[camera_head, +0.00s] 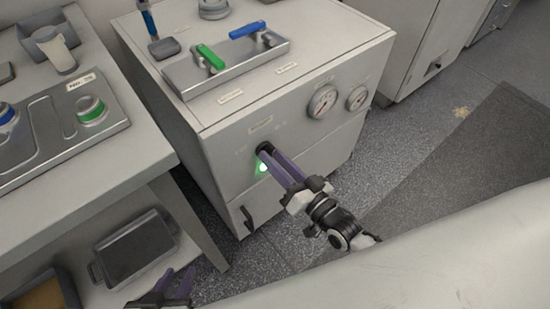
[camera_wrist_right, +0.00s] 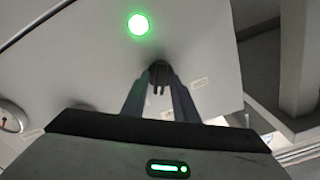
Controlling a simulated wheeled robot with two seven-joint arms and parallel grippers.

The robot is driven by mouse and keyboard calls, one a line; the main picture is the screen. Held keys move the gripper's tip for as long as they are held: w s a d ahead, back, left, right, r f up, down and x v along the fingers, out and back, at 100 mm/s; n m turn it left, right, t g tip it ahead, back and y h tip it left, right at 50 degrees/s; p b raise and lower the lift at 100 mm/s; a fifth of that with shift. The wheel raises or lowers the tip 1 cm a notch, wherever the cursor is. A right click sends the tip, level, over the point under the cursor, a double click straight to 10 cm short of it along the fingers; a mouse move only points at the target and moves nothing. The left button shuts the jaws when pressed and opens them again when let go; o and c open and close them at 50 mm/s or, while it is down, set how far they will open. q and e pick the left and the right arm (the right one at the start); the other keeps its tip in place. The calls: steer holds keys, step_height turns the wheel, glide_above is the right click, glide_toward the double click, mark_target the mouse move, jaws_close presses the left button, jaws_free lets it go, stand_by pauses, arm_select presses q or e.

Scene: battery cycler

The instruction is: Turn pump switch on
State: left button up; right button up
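The pump switch is a black rotary knob (camera_head: 265,149) on the front of the light grey cabinet (camera_head: 225,160). A green lamp (camera_head: 263,168) glows just below it; it also shows lit in the right wrist view (camera_wrist_right: 138,24). My right gripper (camera_head: 268,156) has its two purple fingers at the knob, one on each side. In the right wrist view the fingertips close in on the dark knob (camera_wrist_right: 158,74), which partly shows between them. My left gripper (camera_head: 178,285) is at the bottom edge, low and away from the cabinet, its fingers apart and empty.
Two round gauges (camera_head: 322,101) sit on the cabinet front, right of the switch. A metal tray (camera_head: 187,84) with a green and a blue valve handle is on top. A table (camera_head: 130,150) stands at left, with a dark bin (camera_head: 136,250) below.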

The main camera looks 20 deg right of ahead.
steer(key=shift+o, duration=0.2)
steer(key=shift+s, duration=0.1)
arm_select(q)
steer(key=shift+s+r+p, duration=0.1)
steer(key=shift+r+p, duration=0.1)
steer(key=shift+p, duration=0.2)
arm_select(e)
steer(key=v, duration=1)
arm_select(q)
steer(key=shift+r, duration=0.1)
arm_select(e)
steer(key=shift+s+r, duration=0.1)
